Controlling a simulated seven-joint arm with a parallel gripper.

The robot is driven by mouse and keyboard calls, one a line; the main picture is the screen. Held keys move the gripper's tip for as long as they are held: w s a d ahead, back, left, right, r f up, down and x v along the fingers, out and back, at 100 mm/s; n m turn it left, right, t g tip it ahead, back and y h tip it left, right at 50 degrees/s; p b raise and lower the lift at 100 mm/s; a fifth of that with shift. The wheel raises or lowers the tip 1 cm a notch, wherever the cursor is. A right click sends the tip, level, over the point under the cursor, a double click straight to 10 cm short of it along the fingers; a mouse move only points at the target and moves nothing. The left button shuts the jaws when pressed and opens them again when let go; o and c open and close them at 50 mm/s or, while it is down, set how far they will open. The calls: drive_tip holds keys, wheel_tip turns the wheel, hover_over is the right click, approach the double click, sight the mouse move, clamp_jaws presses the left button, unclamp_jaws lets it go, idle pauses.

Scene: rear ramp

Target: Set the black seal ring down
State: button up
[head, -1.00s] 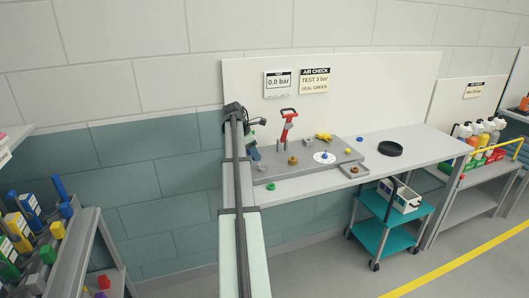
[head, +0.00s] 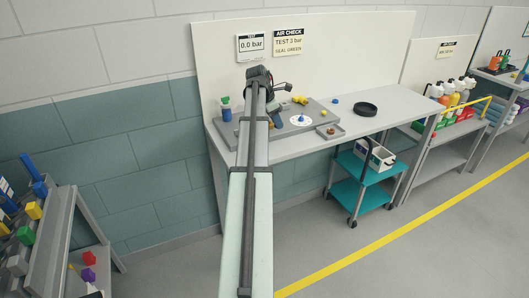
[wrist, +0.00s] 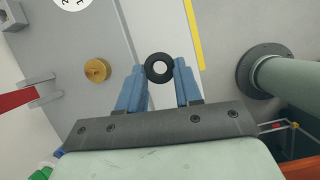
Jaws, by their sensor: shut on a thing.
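The black seal ring (wrist: 159,67) is between the blue fingertips of my gripper (wrist: 159,75) in the wrist view. My gripper is shut on it, and the ring's open middle faces the camera. In the head view my gripper (head: 277,119) is over the left part of the bench (head: 385,119), and my arm covers much of that area. I cannot make out the held ring there. How high the ring is above the bench is hard to tell.
A larger black round dish (head: 366,108) lies on the bench. A grey fixture plate (head: 318,113) carries a white disc (head: 301,120) and a yellow part (head: 300,99). A small tray (head: 341,131) holds a brownish part. A brass knob (wrist: 97,70) and red handle (wrist: 14,99) are left of the ring.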

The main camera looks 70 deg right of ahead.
sight(278, 147)
drive_tip(key=shift+n, duration=0.5)
drive_tip(key=shift+w+f, duration=0.1)
drive_tip(key=shift+f, duration=4.95)
drive_tip(key=shift+f, duration=0.1)
drive_tip(key=o, duration=1)
drive_tip(key=v, duration=1.2)
